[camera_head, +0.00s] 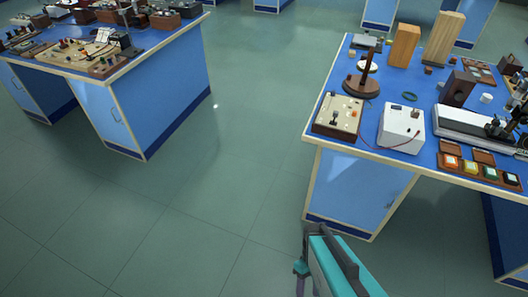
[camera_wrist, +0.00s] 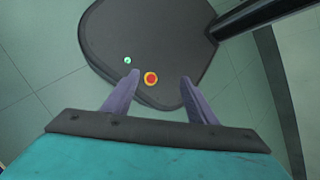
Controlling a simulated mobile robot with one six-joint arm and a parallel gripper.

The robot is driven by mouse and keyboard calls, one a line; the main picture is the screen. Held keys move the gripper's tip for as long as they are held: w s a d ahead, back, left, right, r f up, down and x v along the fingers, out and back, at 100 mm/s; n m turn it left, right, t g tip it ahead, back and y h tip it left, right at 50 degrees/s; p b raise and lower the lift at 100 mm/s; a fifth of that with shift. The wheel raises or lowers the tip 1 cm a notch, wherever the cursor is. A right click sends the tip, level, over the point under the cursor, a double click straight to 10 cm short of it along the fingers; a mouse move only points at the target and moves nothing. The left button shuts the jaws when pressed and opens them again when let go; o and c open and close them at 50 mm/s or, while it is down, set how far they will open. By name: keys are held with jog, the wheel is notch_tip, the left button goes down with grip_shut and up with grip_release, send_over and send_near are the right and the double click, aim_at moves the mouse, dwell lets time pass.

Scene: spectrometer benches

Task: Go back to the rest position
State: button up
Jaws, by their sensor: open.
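My gripper (camera_wrist: 160,76) shows in the wrist view with its two purple-grey fingers spread apart and nothing between them. It points down over a dark rounded plate with a red-and-yellow button and a small green light, which looks like my own base. In the head view, part of my teal arm shows at the bottom, in front of the right bench. The fingers cannot be made out clearly there.
A blue bench (camera_head: 355,165) on the right carries wooden blocks (camera_head: 404,45), a white box (camera_head: 401,128) and a tray of coloured samples (camera_head: 480,170). Another laden blue bench (camera_head: 165,85) stands at the left. The green tiled floor (camera_head: 225,150) between them is clear.

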jog(key=shift+w+d+f+m+t, duration=0.15)
jog(key=shift+w+m+t, duration=0.15)
jog(key=shift+m, duration=0.8)
jog(key=shift+w+d+f+m+t, duration=0.15)
jog(key=shift+w+m, duration=0.15)
jog(key=shift+m, duration=0.8)
jog(key=shift+w+d+f+m+t, duration=0.1)
jog(key=shift+w+m+t, duration=0.2)
jog(key=shift+m, duration=0.8)
